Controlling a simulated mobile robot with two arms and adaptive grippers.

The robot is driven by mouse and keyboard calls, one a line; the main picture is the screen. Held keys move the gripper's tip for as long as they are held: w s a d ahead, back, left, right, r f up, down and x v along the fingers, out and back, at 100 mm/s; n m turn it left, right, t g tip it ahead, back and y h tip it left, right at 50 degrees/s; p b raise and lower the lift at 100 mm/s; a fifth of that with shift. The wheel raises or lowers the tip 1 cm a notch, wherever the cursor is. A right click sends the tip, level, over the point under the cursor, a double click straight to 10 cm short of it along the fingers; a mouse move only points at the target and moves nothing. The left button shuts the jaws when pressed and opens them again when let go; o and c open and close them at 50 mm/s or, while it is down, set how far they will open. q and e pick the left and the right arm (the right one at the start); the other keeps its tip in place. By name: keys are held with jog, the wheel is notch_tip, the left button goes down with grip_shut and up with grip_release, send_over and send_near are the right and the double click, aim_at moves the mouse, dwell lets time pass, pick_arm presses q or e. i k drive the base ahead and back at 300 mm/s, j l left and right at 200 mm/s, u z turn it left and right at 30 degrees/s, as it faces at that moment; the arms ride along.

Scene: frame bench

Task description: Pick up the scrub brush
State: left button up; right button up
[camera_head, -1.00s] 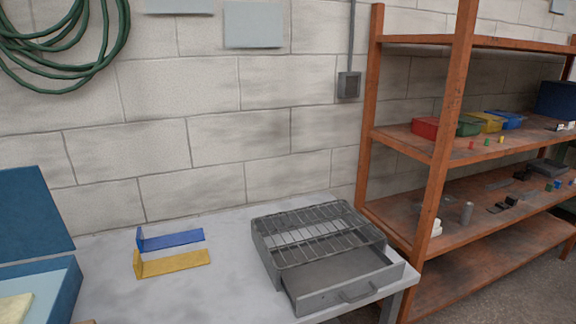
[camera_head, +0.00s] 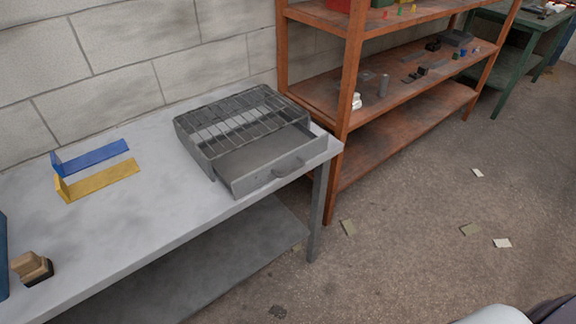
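A small wooden block with a knob-like top and a dark underside, which looks like the scrub brush (camera_head: 32,267), stands on the grey bench (camera_head: 130,225) at the lower left, near the bench's front edge. Its dark lower part rests on the bench top. Neither of my grippers shows in the head view, so I cannot see whether they are open or shut.
A blue (camera_head: 92,157) and a yellow angled piece (camera_head: 100,181) lie behind the brush. A grey metal box with a wire rack and open drawer (camera_head: 262,162) sits at the bench's right end. Orange shelving (camera_head: 350,95) stands beyond; paper scraps litter the floor.

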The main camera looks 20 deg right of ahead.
aim_at(32, 269)
jog(key=u, duration=1.3)
